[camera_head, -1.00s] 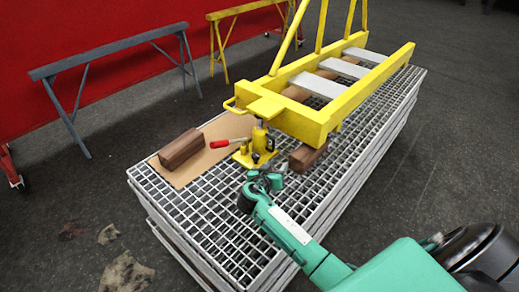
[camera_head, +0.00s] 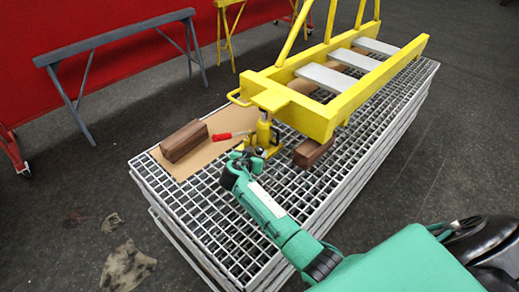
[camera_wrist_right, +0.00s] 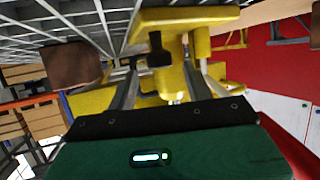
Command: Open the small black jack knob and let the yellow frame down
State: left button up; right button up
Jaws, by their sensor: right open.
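The yellow jack (camera_head: 265,132) stands upright on the grating under the near end of the yellow frame (camera_head: 318,120), whose end plate rests at its top. My right gripper (camera_head: 247,153) is open at the near side of the jack, low by its base. In the right wrist view the picture is upside down, and the open fingers (camera_wrist_right: 170,88) stand on either side of the jack body (camera_wrist_right: 171,60). The small black knob (camera_wrist_right: 158,50) shows between them, apart from both fingers as far as I can tell. My left gripper is out of view.
A brown wood block (camera_head: 312,152) lies beneath the frame, right of the jack. Another block (camera_head: 184,141) and a red-handled tool (camera_head: 228,136) lie on cardboard (camera_head: 207,153) at the left. The grating (camera_head: 205,195) is bare near its front left. Grey trestle (camera_head: 115,40) stands behind.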

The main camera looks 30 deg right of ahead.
aim_at(259, 150)
jog(key=shift+x, duration=2.25)
jog(key=c, duration=1)
